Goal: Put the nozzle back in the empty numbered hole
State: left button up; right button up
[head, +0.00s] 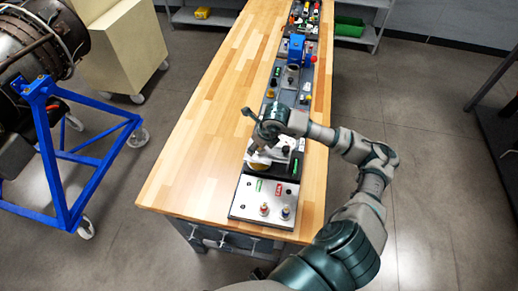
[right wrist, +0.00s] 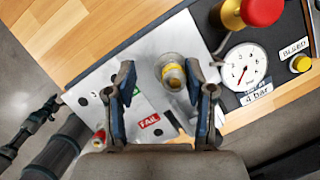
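A metal nozzle with a yellow band (right wrist: 173,74) shows between the fingers of my right gripper in the right wrist view. It stands on or over a pale metal plate (right wrist: 150,48), nearer the right finger. My right gripper (right wrist: 165,88) is open, with a gap on both sides of the nozzle. In the head view my right gripper (head: 259,147) points down over the near part of the bench equipment. The plate shows dark holes, a green label and a red FAIL label (right wrist: 149,121). I cannot make out any hole numbers.
A pressure gauge (right wrist: 244,66) and a red knob (right wrist: 264,10) stand right of the nozzle. A near panel (head: 248,211) carries two small upright parts. More equipment lines the bench's right side. The wooden bench top (head: 205,130) is clear at left. A blue turbine stand (head: 62,190) stands left.

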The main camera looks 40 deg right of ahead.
jog(key=shift+a, duration=0.2)
jog(key=c, duration=0.8)
jog(key=shift+d+f, duration=0.1)
jog(key=shift+d, duration=0.3)
grip_shut()
jog(key=shift+s+d, duration=0.1)
jog(key=shift+r, duration=0.4)
jog(key=shift+d+r+p, duration=0.25)
jog(key=shift+r+p, duration=0.1)
jog(key=shift+p, duration=0.05)
pick_arm(q)
jog(key=shift+d+r, duration=0.25)
jog(key=shift+r, duration=0.2)
pick_arm(e)
jog(key=shift+a, duration=0.1)
